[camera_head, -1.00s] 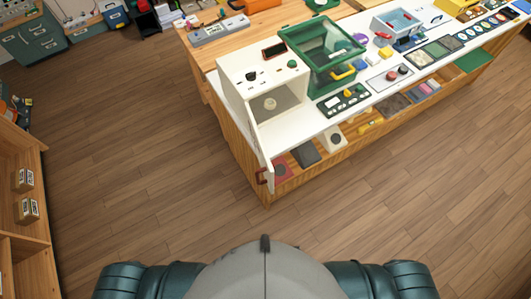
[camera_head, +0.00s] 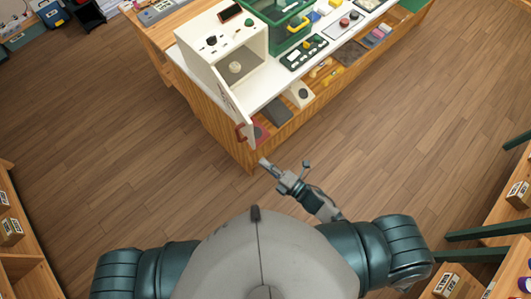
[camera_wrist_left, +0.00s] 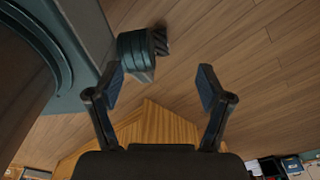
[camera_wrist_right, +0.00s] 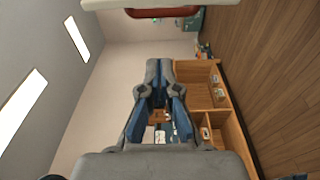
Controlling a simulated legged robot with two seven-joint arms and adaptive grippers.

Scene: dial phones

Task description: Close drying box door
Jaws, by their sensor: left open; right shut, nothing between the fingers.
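The white drying box (camera_head: 190,60) stands on the left end of the counter. Its door (camera_head: 233,110) is open and swung out toward me past the counter edge. A red handle (camera_head: 241,133) sits near the door's free end. My right gripper (camera_head: 265,163) is shut and empty, in front of and below the door's free end, apart from it. In the right wrist view, its closed fingers (camera_wrist_right: 160,68) point toward a wall and shelf; a red handle (camera_wrist_right: 165,13) on a pale edge shows at the top. My left gripper (camera_wrist_left: 160,78) is open and empty above the floor in the left wrist view.
The wooden counter (camera_head: 190,98) carries a green-framed box (camera_head: 287,22) and several panels beside the drying box. Wooden shelves (camera_head: 20,270) stand at the left, and other furniture with dark green bars (camera_head: 485,233) at the right. The floor before the counter is clear.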

